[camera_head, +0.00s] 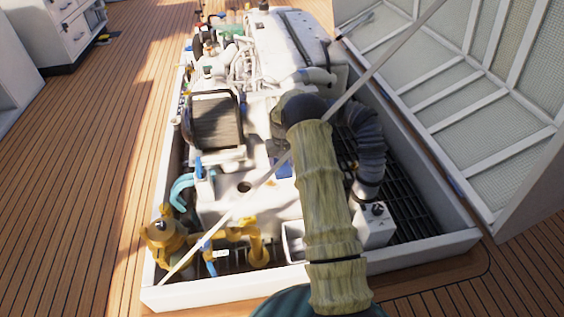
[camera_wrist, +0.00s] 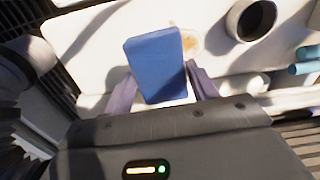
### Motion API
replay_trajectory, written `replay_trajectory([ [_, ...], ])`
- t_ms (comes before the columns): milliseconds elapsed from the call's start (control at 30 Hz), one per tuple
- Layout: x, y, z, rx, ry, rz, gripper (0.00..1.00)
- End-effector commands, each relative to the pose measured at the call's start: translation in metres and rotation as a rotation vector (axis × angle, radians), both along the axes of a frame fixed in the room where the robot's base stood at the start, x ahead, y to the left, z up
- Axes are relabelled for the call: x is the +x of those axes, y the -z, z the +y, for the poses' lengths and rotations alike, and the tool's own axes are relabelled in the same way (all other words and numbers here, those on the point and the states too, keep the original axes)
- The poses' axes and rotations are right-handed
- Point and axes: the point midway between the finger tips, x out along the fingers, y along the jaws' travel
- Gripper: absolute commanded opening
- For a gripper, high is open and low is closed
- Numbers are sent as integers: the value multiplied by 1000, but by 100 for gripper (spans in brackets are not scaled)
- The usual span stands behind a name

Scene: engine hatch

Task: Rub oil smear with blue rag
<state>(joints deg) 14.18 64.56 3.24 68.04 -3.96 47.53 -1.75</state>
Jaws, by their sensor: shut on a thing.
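The blue rag (camera_wrist: 156,65) is a folded, block-like pad seen in the wrist view. My gripper (camera_wrist: 162,88) is shut on it, with one purple finger on each side. The oil smear (camera_wrist: 190,42) is a brownish patch on the white engine surface, just right of the rag's upper edge. The rag may cover part of it; I cannot tell whether the rag touches the surface. In the head view, a bit of the blue rag (camera_head: 281,168) shows left of my arm, which hides most of my gripper and the smear.
The white engine (camera_head: 262,205) sits in a white-rimmed hatch (camera_head: 215,298). A dark round opening (camera_wrist: 251,19) and a light-blue pipe (camera_wrist: 306,60) are right of the smear. Yellow pipework (camera_head: 240,233) stands at the front left, and the raised hatch lid (camera_head: 480,120) is at right.

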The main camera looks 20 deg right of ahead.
Motion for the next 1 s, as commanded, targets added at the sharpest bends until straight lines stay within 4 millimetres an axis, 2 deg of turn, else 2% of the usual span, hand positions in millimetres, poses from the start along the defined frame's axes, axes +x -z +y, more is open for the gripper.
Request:
replay_trajectory([
  [100, 0, 17, 0, 0, 0, 0, 39],
  [400, 0, 42, 0, 0, 1, -1, 39],
  [1000, 0, 45, 0, 0, 0, -1, 39],
])
